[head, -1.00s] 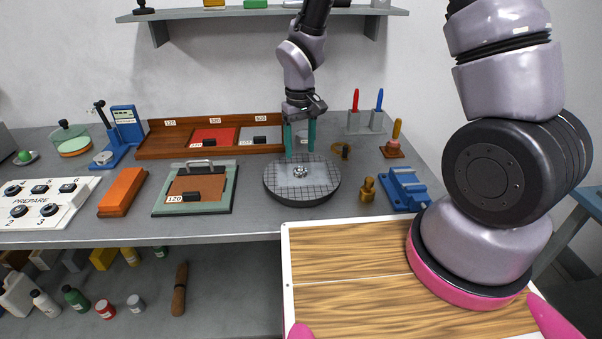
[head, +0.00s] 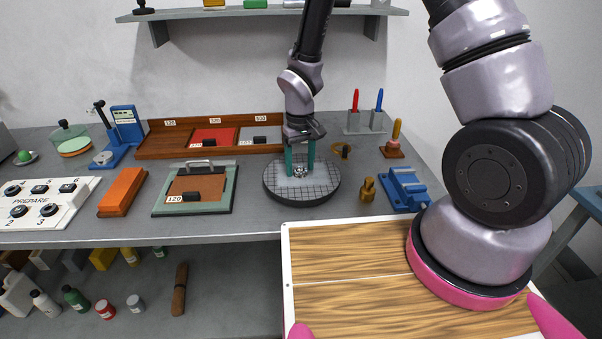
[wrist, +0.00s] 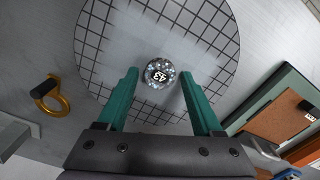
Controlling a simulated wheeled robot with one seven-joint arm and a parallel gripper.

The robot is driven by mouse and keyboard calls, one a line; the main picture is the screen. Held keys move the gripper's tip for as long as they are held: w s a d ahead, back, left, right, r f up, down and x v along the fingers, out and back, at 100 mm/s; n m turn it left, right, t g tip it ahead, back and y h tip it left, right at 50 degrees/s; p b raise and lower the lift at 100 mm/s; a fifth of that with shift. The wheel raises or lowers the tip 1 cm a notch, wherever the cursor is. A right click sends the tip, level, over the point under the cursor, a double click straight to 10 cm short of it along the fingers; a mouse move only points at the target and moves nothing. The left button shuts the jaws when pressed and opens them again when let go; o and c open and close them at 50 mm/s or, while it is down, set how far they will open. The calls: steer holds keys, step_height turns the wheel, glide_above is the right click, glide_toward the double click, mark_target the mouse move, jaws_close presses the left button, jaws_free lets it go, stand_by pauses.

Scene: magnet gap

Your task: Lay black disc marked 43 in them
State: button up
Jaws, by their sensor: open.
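In the head view the piece (head: 299,172) is small and bright on the plate (head: 325,186). My gripper (head: 300,163) is open, with its teal fingers pointing down just over the plate. In the wrist view the open fingers (wrist: 159,72) stand on either side of the piece, with a gap on both sides. I cannot tell whether the fingertips touch the plate.
A brass-coloured ring with a black part (head: 341,151) lies right of the plate. A brass piece (head: 367,190) and a blue vise-like block (head: 405,189) stand at the front right. A framed brown pad (head: 212,184) lies left. A wooden tray (head: 165,140) is behind.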

mark_target(300, 170)
jaws_close()
steer(key=shift+r, duration=2.55)
